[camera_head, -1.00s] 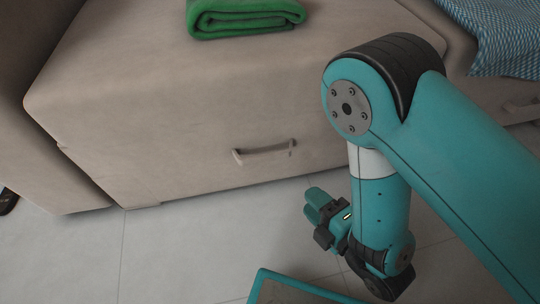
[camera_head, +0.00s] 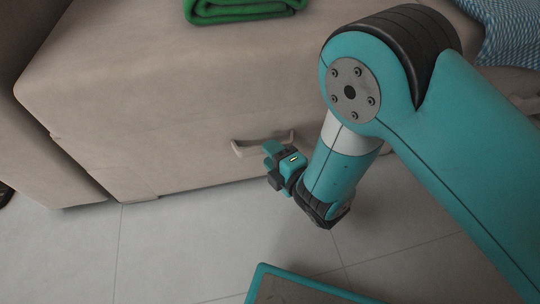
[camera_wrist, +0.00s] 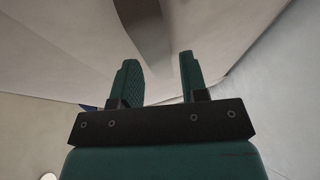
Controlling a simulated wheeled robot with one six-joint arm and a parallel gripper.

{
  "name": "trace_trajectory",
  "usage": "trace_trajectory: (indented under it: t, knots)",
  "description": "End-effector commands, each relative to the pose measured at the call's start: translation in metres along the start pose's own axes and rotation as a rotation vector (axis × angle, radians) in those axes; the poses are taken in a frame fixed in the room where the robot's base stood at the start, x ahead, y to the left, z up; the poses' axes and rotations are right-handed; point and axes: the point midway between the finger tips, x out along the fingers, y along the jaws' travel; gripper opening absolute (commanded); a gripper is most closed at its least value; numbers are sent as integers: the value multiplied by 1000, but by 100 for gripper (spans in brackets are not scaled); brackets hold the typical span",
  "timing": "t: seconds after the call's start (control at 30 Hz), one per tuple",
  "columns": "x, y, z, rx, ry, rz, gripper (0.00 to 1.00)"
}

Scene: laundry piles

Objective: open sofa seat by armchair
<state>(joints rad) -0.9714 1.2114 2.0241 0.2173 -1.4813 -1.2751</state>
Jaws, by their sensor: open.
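The beige sofa seat (camera_head: 130,110) is shut, its front face flush and its beige bar handle (camera_head: 236,149) on the lower front. My gripper (camera_head: 269,152) is open just in front of the handle's right half, fingers pointing at the seat front. A brownish strip, likely the handle (camera_wrist: 145,25), lies just beyond the fingertips. I cannot tell whether they touch it.
A folded green towel (camera_head: 245,8) lies on the seat top. A blue checked cloth (camera_head: 510,32) hangs at the upper right. A beige padded side (camera_head: 35,150) stands at the left. The tiled floor (camera_head: 170,250) in front is clear.

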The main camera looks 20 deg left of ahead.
Motion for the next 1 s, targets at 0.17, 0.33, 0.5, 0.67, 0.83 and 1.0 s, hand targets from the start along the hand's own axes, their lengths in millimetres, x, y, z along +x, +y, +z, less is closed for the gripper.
trace_trajectory:
  t: [0.17, 0.33, 0.5, 0.67, 0.83, 1.0]
  knots:
    - [10, 1, 0, 0, -2, 1, 40]
    - [11, 1, 0, 1, -2, 0, 40]
    - [10, 1, 0, 1, -2, 0, 20]
    - [10, 1, 0, 1, -3, 0, 0]
    - [10, 1, 0, 1, -3, 0, 0]
    - [3, 3, 5, 1, -4, -3, 0]
